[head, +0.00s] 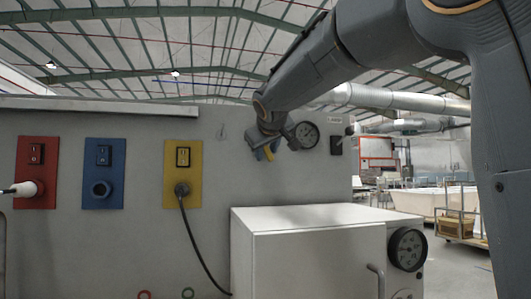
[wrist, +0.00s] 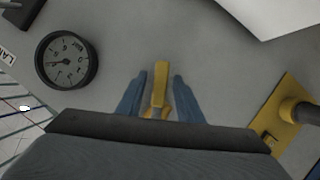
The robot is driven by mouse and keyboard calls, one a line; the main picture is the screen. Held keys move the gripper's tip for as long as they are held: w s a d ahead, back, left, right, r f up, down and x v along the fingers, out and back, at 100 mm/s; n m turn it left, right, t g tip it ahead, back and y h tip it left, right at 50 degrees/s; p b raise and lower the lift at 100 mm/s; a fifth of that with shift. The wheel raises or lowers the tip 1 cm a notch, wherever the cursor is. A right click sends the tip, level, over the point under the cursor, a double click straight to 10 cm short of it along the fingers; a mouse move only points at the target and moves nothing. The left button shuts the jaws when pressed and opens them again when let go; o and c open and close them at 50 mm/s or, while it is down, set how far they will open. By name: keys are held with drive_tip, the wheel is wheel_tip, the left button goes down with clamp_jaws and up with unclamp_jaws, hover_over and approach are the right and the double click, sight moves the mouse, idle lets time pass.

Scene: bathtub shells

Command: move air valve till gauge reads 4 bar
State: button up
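The yellow lever of the air valve (wrist: 160,82) shows in the wrist view, on the grey panel. My gripper (wrist: 159,82) is open, with one blue finger on each side of the lever and a thin gap on both sides. The valve's body is mostly hidden by my gripper. A round dark-rimmed gauge (wrist: 67,59) sits left of the lever in the wrist view, and right of my gripper in the head view (head: 307,135). Its reading is too small to tell.
A white cabinet (head: 305,219) with a second gauge (head: 407,249) stands below right of my gripper. Red (head: 37,148), blue (head: 104,155) and yellow (head: 182,158) switch plates are on the panel's left. A cable (head: 200,240) hangs from the yellow plate. A small dark switch (head: 336,146) is beside the upper gauge.

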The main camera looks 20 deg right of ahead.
drive_tip(key=b+v, duration=0.1)
drive_tip(key=v, duration=0.6)
drive_tip(key=shift+s, duration=0.35)
drive_tip(key=shift+a+r, duration=0.1)
idle(0.4)
